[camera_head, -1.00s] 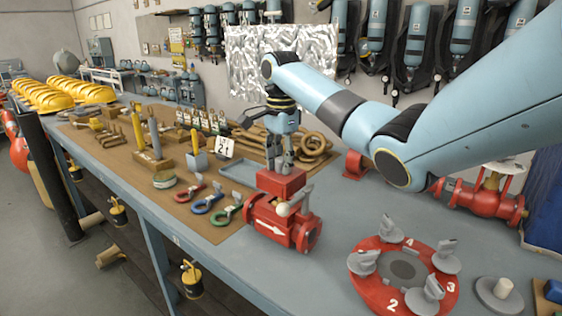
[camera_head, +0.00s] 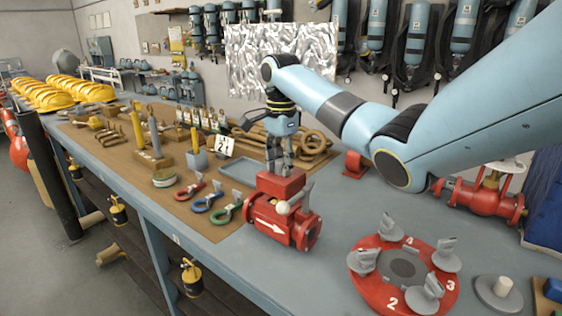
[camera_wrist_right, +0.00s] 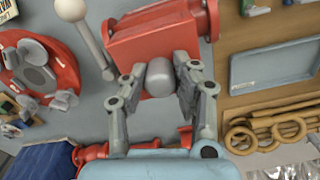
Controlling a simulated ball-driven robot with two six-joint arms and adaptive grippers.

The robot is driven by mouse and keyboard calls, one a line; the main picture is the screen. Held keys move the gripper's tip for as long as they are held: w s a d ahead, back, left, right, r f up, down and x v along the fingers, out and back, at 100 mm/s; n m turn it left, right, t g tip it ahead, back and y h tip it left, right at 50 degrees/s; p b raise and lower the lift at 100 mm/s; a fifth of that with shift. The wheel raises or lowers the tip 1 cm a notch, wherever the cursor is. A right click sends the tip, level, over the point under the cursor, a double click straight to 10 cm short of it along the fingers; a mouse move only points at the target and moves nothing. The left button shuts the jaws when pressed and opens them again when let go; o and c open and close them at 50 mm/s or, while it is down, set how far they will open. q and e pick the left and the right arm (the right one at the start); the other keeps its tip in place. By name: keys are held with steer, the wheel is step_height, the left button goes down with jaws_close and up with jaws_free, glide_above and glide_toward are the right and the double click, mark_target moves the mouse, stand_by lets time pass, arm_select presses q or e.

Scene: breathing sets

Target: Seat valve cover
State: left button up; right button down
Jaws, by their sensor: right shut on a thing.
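The red valve body (camera_head: 275,222), with a white arrow on its side, stands on the blue-grey bench. The red block-shaped valve cover (camera_head: 281,184) is at the top of the body, roughly lined up with it. I cannot tell whether it is fully down. My right gripper (camera_head: 279,167) points down from above and is shut on the cover's grey knob. The wrist view shows the knob (camera_wrist_right: 160,76) between both fingers, with the red cover (camera_wrist_right: 152,42) beyond it. A lever with a pale ball (camera_head: 283,209) is beside the body. My left gripper is out of view.
Coloured shackles (camera_head: 209,203) lie left of the valve, near the blue tray (camera_head: 238,174). A red numbered disc (camera_head: 373,288) with several grey pieces is at the right front. A red valve (camera_head: 480,199) stands farther right. Bare bench lies between valve and disc.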

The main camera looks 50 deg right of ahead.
mark_target(281, 176)
steer(key=shift+f, duration=1.75)
steer(key=c, duration=0.9)
jaws_free()
steer(key=shift+c, duration=0.2)
step_height(281, 176, up, 8)
steer(key=shift+f, duration=0.25)
steer(key=shift+f, duration=0.1)
